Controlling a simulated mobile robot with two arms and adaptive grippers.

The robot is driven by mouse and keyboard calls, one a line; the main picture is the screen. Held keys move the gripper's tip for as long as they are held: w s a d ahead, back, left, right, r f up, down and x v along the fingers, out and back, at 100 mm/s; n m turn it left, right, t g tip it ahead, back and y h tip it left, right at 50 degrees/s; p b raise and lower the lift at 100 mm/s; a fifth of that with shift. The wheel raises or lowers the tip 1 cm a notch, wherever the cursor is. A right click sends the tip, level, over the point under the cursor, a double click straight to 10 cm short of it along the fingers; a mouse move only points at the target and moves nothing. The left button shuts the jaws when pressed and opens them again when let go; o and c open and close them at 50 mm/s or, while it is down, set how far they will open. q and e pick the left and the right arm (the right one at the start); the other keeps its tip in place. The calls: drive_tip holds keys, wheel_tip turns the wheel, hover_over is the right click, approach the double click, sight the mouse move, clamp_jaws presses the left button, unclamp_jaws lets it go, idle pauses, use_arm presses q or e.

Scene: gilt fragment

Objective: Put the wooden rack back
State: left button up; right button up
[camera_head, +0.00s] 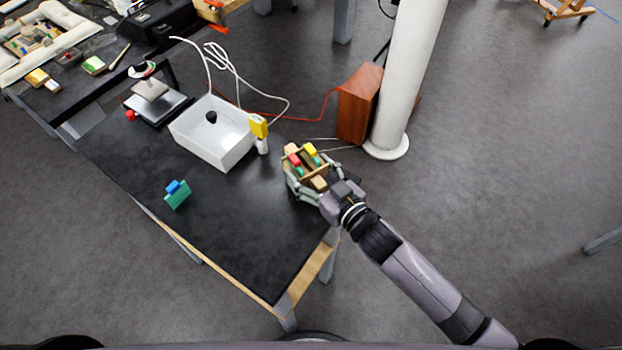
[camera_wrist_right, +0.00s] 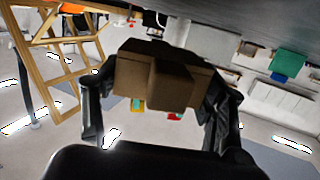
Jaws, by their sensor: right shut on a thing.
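The wooden rack (camera_head: 319,183) is at the right edge of the dark table, with red, yellow and green pieces in it. My right gripper (camera_head: 303,176) is shut on the rack, its fingers on either side. In the right wrist view the rack (camera_wrist_right: 160,82) is a brown block between the two dark fingers, and bits of yellow, green and red show below it. Whether the rack touches the tabletop, I cannot tell. My left gripper is not in view.
On the dark table (camera_head: 235,240) stand a white bin (camera_head: 207,150), a yellow-topped bottle (camera_head: 260,133), a scale-like device (camera_head: 155,97) and a green-and-blue block (camera_head: 177,194). A white column (camera_head: 408,75) and a reddish-brown box (camera_head: 358,102) stand beyond the right edge.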

wheel_tip(320, 180, down, 4)
drive_tip(key=shift+r, duration=0.2)
drive_tip(key=shift+f, duration=0.2)
drive_tip(key=o, duration=1.2)
